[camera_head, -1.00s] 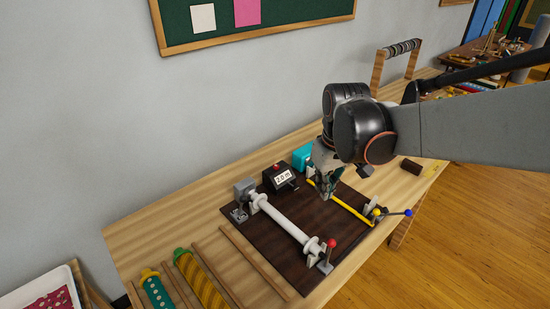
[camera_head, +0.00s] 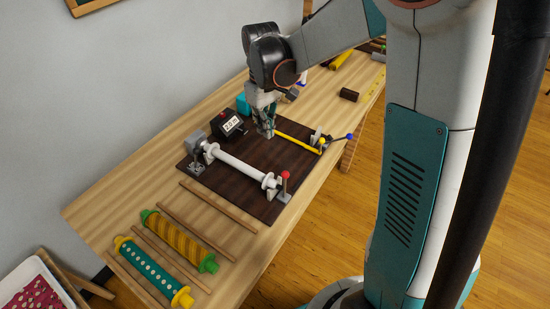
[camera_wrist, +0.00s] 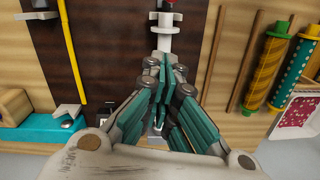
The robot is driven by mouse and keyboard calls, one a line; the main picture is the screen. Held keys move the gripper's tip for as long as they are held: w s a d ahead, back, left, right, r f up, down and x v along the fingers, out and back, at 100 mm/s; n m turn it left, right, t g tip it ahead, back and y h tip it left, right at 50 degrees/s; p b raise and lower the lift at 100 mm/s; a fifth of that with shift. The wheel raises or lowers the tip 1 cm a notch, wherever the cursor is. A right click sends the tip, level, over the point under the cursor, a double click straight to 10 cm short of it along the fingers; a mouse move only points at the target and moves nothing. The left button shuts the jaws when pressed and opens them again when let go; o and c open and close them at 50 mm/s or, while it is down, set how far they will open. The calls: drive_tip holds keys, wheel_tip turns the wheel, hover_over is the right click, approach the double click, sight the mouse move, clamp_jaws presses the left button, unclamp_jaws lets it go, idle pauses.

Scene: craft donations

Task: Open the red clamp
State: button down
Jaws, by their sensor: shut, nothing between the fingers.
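The red clamp is a small metal clamp with a red-knobbed lever (camera_head: 285,174), at the near right end of a white roller (camera_head: 236,163) on a dark board (camera_head: 218,183). Its lever stands roughly upright in the head view. My gripper (camera_head: 268,132) is shut and empty, pointing down over the far part of the board, between the counter box and the yellow bar, apart from the red knob. In the wrist view, my fingers (camera_wrist: 165,62) are together and part of the white roller (camera_wrist: 165,20) shows beyond them. A bit of red shows at the top edge there.
A black counter box (camera_head: 228,125), a teal block (camera_head: 243,104) and a yellow bar (camera_head: 300,137) with a blue-knobbed lever (camera_head: 348,137) are near my gripper. Wooden sticks, a yellow striped roll (camera_head: 180,240) and a teal dotted roll (camera_head: 152,270) lie on the table's near left.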

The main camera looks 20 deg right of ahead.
drive_tip(key=s+d+f+b, duration=0.1)
drive_tip(key=s+f+b, duration=0.2)
drive_tip(key=f, duration=0.7)
drive_tip(key=shift+s+d+f, duration=0.3)
drive_tip(key=shift+s+f, duration=0.05)
drive_tip(key=shift+s, duration=0.25)
drive_tip(key=shift+s+d+r+t, duration=0.15)
drive_tip(key=shift+s+d+t, duration=0.15)
drive_tip(key=shift+s, duration=0.15)
drive_tip(key=s+d+f+t+y+b, duration=0.2)
drive_tip(key=s+d+t+y+b, duration=0.1)
drive_tip(key=s+d, duration=0.4)
drive_tip(key=shift+s+f+t+y+b, duration=0.2)
drive_tip(key=shift+s+t+y+b, duration=0.2)
drive_tip(key=shift+s+t+b, duration=0.75)
